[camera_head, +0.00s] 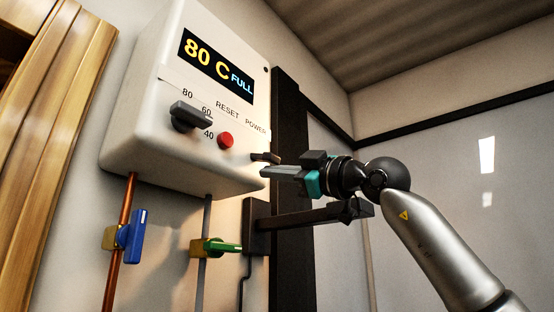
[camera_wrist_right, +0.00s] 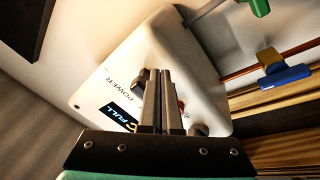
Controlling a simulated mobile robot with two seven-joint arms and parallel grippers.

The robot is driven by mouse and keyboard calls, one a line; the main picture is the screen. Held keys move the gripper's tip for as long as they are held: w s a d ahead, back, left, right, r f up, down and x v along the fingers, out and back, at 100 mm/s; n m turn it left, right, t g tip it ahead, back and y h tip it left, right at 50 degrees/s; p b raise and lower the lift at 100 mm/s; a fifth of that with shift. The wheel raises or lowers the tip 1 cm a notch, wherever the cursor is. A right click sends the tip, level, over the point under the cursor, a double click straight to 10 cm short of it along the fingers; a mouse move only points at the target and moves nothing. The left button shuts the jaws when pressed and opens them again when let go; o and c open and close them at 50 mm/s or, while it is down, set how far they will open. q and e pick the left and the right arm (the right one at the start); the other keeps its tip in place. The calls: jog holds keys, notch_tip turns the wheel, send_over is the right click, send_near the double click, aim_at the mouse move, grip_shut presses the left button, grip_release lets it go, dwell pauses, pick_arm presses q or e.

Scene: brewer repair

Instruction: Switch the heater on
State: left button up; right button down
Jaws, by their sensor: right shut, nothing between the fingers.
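The heater (camera_head: 150,130) is a white wall box with a lit display (camera_head: 215,66) reading "80 C" and "FULL". Its black power switch (camera_head: 266,157) sits at the lower right of the front, under the label POWER. My right gripper (camera_head: 264,172) is shut and empty, with its fingertips at the switch, partly overlapping it in the head view. In the right wrist view the fingertips (camera_wrist_right: 160,72) are close beside the dark switch (camera_wrist_right: 142,80); I cannot tell whether they touch it. My left gripper is out of view.
A black temperature knob (camera_head: 190,115) and a red reset button (camera_head: 226,140) are left of the switch. Below hang a copper pipe with a blue valve handle (camera_head: 138,236) and a grey pipe with a green handle (camera_head: 222,247). A dark bracket (camera_head: 300,217) juts out under my gripper.

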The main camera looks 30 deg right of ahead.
jog(key=shift+r, duration=0.15)
jog(key=shift+r+p, duration=1.05)
jog(key=shift+r, duration=0.25)
jog(key=shift+f, duration=0.15)
jog(key=shift+s+d+f+b, duration=0.2)
jog(key=shift+s+b, duration=0.2)
jog(key=shift+b, duration=0.15)
jog(key=shift+b+v, duration=0.95)
jog(key=shift+v, duration=0.15)
jog(key=b, duration=0.2)
send_near(275, 161)
jog(key=shift+r, duration=1.1)
jog(key=shift+s, duration=0.1)
